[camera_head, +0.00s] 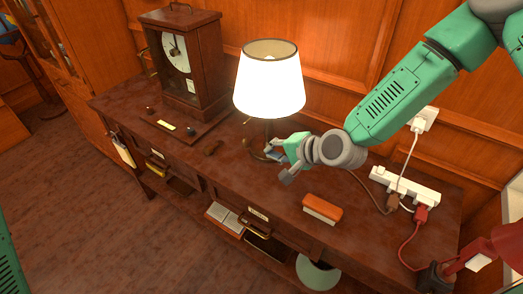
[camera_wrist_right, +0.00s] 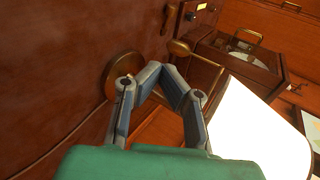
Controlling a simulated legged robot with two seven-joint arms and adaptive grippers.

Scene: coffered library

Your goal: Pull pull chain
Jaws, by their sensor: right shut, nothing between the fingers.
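A lit table lamp with a white shade (camera_head: 270,82) stands on the desk; its shade glows at the lower right of the wrist view (camera_wrist_right: 258,125). In the wrist view its round brass base (camera_wrist_right: 122,72) lies behind my fingers, and a thin brass rod with a knob (camera_wrist_right: 180,47) shows just past them. I cannot make out a separate pull chain. My right gripper (camera_head: 266,151) is under the shade, close to the lamp's stem. Its fingers (camera_wrist_right: 160,72) are shut, tips together, with nothing seen between them. My left gripper is out of view.
A wooden clock (camera_head: 183,65) stands on the desk's left. A red lamp (camera_head: 497,245) is at lower right. Drawers hang open below.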

